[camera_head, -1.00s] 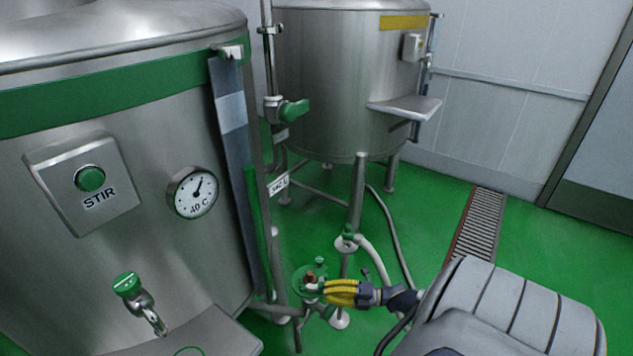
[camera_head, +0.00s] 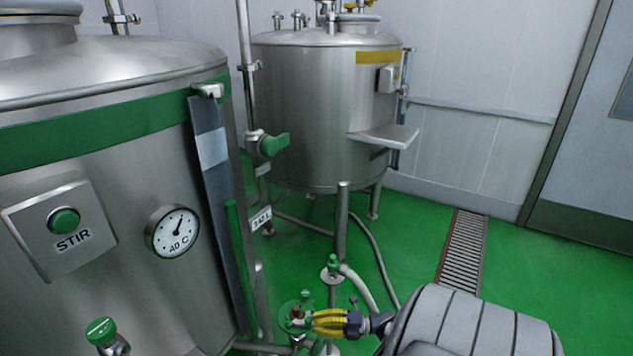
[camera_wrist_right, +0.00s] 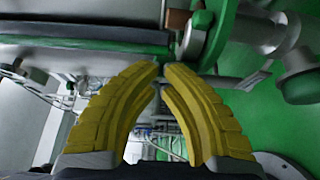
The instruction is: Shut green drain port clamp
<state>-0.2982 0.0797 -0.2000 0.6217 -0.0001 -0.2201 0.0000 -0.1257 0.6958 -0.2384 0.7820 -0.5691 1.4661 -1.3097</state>
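The green drain port clamp (camera_head: 294,318) sits low beside the front tank, with a copper-coloured piece on it. My right gripper (camera_head: 311,320) has its yellow fingers up against the clamp's right side. In the right wrist view the two fingertips (camera_wrist_right: 161,68) come together with only a thin gap. The green clamp band (camera_wrist_right: 207,38) and the copper-coloured piece (camera_wrist_right: 177,20) show just beyond the tips. I cannot tell whether the tips hold a thin part of the clamp, or whether its ends are joined. My left gripper is not in view.
The front steel tank (camera_head: 120,150) with its STIR button (camera_head: 64,220) and dial (camera_head: 173,231) stands at left. A second tank (camera_head: 315,120) stands behind. A hose (camera_head: 358,285) runs near my right gripper. A floor drain grate (camera_head: 464,252) lies right on open green floor.

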